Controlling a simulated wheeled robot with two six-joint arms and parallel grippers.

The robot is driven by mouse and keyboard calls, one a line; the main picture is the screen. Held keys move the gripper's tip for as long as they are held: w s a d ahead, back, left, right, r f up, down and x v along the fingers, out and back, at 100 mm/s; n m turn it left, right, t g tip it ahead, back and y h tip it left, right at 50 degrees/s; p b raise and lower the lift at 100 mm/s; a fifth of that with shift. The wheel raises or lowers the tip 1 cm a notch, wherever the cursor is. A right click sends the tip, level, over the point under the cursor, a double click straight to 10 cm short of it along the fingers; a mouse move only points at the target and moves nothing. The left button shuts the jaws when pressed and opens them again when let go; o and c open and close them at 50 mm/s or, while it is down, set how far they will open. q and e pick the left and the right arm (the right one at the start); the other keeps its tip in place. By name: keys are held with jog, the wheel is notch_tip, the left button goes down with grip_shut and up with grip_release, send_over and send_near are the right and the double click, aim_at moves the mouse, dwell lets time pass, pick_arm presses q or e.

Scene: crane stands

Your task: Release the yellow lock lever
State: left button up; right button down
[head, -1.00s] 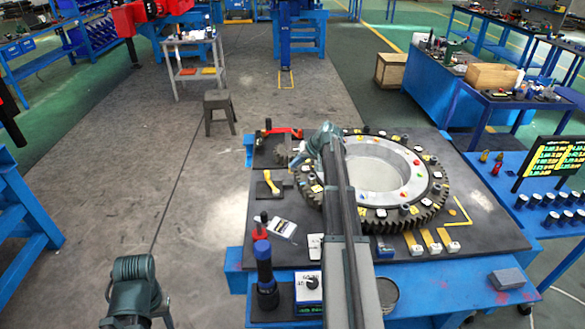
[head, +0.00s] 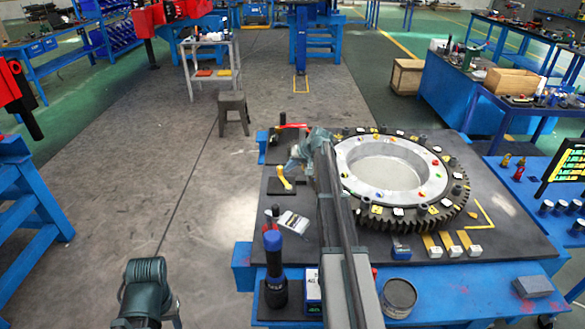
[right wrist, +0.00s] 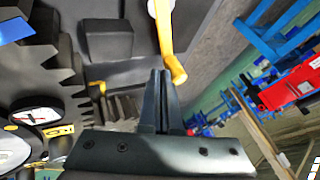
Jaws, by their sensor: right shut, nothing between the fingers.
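The yellow lock lever (head: 282,179) stands on a dark plate left of the big gear ring (head: 455,213). In the right wrist view the lever (right wrist: 166,42) is a bent yellow bar, its end just right of my fingertips. My right gripper (head: 294,166) is beside the lever, and its shut, empty fingers (right wrist: 161,76) show in the wrist view. I cannot tell if they touch the lever. My left arm shows at the bottom left in the head view; its fingers are not clear.
A red-handled part (head: 293,126) sits behind the lever. Gear teeth (right wrist: 62,67) lie left of my fingers in the wrist view. The floor left of the bench is open.

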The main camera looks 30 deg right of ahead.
jog(key=shift+w+a+n+y, duration=0.2)
jog(key=shift+n+y, duration=0.2)
jog(key=shift+n, duration=0.2)
jog(key=n, duration=0.1)
jog(key=a+n+g+y, duration=0.1)
jog(key=n, duration=0.1)
jog(key=shift+w+a+y, duration=0.25)
jog(key=shift+w+y, duration=0.05)
jog(key=shift+w, duration=0.1)
jog(key=a+n+g, duration=0.1)
jog(key=n, duration=0.1)
jog(key=a+n+g+y, duration=0.1)
jog(key=shift+w+n+y, duration=0.1)
jog(key=shift+n+y, duration=0.2)
jog(key=shift+n, duration=0.1)
jog(key=shift+s+a, duration=0.25)
jog(key=shift+a, duration=0.4)
jog(key=shift+s+a, duration=0.25)
jog(key=shift+a, duration=0.4)
